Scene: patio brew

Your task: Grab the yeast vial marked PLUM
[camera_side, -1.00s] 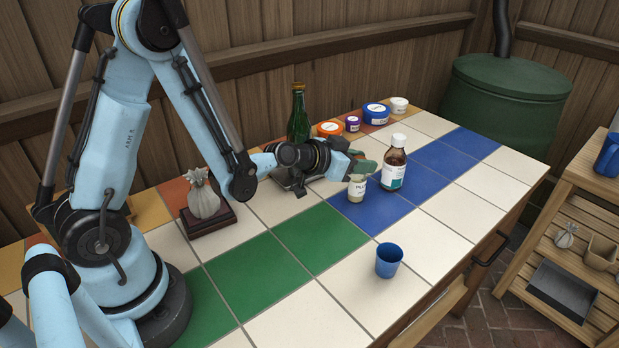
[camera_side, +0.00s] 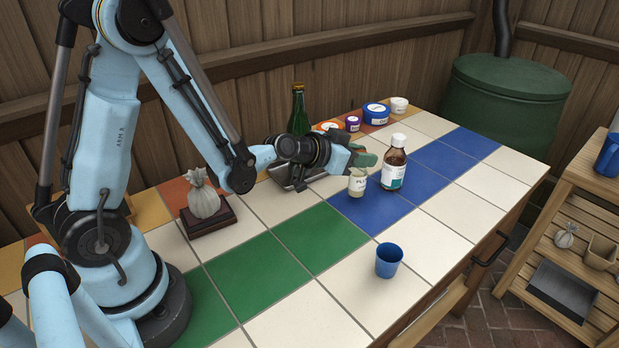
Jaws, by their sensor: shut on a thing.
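The yeast vial (camera_side: 357,184) is small and pale, with a dark label of which only the first letters, "PL", show. It is upright at the blue tiles, left of the brown bottle. My gripper (camera_side: 364,160) is at the vial's top, its green-tipped fingers shut on it. The fingers hide the vial's upper end. I cannot tell whether its base touches the tiles.
A brown bottle (camera_side: 394,167) with a white cap stands close to the right. A green bottle (camera_side: 298,112) and several lidded tubs, one blue (camera_side: 376,114), stand behind. A blue cup (camera_side: 389,260) is in front. The front right tiles are clear.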

